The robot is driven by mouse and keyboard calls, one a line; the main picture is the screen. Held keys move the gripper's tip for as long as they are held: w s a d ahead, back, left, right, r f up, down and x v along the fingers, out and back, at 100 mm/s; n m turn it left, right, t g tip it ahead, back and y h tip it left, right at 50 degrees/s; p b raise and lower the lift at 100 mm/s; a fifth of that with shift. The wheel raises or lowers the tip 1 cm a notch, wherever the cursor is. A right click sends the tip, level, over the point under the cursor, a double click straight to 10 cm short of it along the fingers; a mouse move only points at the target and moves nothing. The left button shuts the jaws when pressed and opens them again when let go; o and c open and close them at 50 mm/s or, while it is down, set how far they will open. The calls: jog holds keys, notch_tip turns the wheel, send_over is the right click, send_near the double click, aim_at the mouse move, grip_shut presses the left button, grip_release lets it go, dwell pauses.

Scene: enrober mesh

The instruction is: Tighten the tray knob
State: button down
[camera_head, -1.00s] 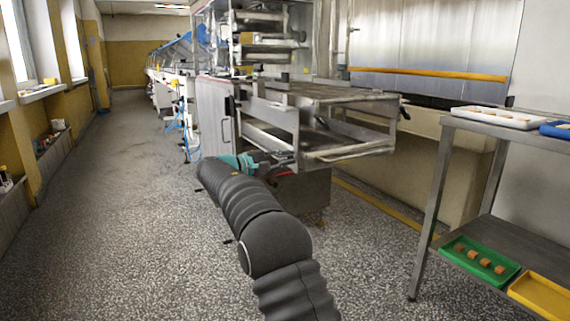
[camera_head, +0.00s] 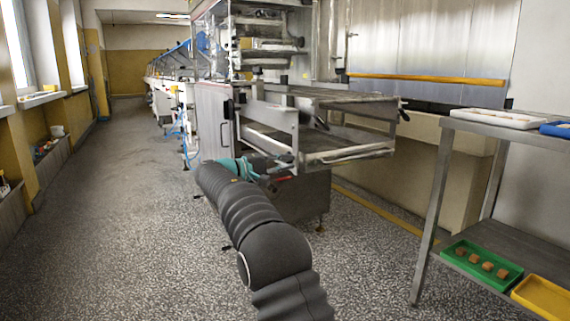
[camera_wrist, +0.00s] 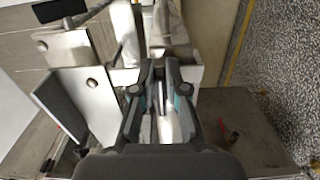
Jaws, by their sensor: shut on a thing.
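The metal tray frame (camera_head: 350,152) juts from the front of the machine, with an open rack above it. My gripper (camera_wrist: 159,68) points at the near lower side of this frame. In the wrist view its two dark fingers are close together against the pale metal brackets. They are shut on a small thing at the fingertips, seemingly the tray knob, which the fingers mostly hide. In the head view my arm and the teal wrist part cover most of the grip. I cannot tell how tight the knob is.
A steel shelf rack (camera_head: 437,180) stands at the right, with a green tray (camera_head: 452,253) of brown pieces and a yellow tray (camera_head: 545,296) on its lower shelf. The speckled floor at the left is clear. The machine's cabinet (camera_head: 213,122) stands behind my gripper.

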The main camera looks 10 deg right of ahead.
jog(key=shift+w+f, duration=0.1)
jog(key=shift+w, duration=0.05)
jog(key=c, duration=1.2)
grip_release()
jog(key=v, duration=1.2)
